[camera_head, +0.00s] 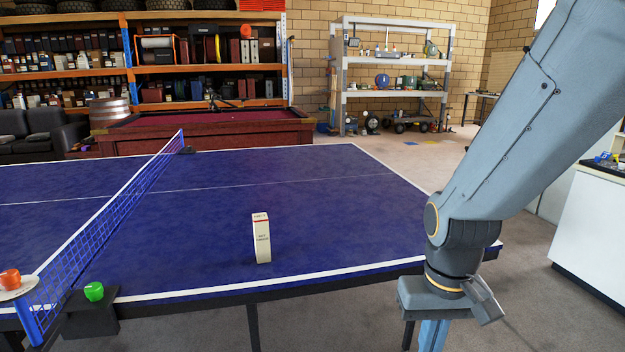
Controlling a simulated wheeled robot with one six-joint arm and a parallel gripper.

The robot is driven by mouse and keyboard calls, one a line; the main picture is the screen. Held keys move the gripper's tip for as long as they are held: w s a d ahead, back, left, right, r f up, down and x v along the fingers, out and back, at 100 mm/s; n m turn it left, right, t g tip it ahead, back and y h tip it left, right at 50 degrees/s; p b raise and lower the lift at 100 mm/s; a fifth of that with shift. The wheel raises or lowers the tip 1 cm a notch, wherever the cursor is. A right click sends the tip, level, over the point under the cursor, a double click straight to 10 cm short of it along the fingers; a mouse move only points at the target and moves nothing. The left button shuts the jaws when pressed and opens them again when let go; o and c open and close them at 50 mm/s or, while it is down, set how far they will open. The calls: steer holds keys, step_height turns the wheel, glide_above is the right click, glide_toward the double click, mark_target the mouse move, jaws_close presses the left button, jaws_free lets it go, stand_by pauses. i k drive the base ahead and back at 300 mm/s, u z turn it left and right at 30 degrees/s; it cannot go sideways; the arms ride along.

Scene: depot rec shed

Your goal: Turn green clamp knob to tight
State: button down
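The green clamp knob (93,291) sits on top of a black clamp bracket (92,318) at the near left edge of the blue table. The bracket is beside the near end of the net (95,222). The knob's turn position cannot be read at this size. My gripper (450,292) is at the lower right, off the table's near right corner, far from the knob and not touching it. Its fingers are not clear, so I cannot tell whether it is open or shut. I see nothing held in it.
A white box (262,240) stands upright on the table (330,215). A pool table (210,130), shelves (395,90) and a white cabinet (600,230) stand around. The tabletop between box and bracket is clear.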

mark_target(94, 291)
steer(key=u, duration=1.95)
steer(key=i, duration=1.15)
steer(key=z, duration=0.85)
